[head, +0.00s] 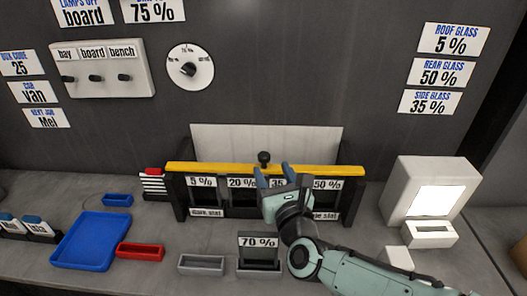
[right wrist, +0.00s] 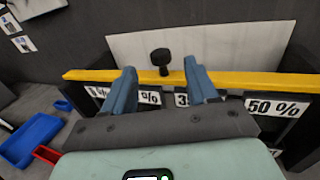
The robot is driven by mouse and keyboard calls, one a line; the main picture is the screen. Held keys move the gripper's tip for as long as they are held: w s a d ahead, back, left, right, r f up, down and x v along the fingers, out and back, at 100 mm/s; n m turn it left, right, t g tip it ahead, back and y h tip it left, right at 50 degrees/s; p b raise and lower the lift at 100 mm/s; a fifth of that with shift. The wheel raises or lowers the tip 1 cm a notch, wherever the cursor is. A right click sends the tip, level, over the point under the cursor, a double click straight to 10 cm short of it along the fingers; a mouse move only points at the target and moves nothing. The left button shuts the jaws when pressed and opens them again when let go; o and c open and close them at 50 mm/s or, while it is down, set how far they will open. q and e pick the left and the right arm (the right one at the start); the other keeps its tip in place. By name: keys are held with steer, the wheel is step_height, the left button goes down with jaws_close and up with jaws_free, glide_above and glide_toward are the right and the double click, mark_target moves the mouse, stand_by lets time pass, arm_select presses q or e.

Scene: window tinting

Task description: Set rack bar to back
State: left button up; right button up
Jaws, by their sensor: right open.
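The rack bar is a yellow bar (head: 215,168) lying across the top of a dark rack (head: 179,197) with labelled slots. A black knob (head: 263,157) stands up from the bar near its middle. In the right wrist view the yellow bar (right wrist: 255,82) runs across the picture, and the black knob (right wrist: 161,60) is just beyond my fingers. My right gripper (head: 272,172) is open in front of the bar, close to the knob. In the right wrist view my right gripper (right wrist: 162,76) has its two blue fingers apart with the knob between their lines. My left gripper is not in view.
A white panel (head: 265,140) stands behind the rack. A 70 % holder (head: 259,250) and a grey tray (head: 201,264) sit in front. A blue tray (head: 90,241) and red tray (head: 140,251) lie left. A white lightbox (head: 432,190) stands right.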

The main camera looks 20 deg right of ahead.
mark_target(266, 159)
steer(key=w, duration=0.2)
steer(key=w+p, duration=0.1)
steer(key=w, duration=0.2)
steer(key=w+d, duration=0.1)
steer(key=w, duration=0.1)
steer(key=shift+w, duration=0.4)
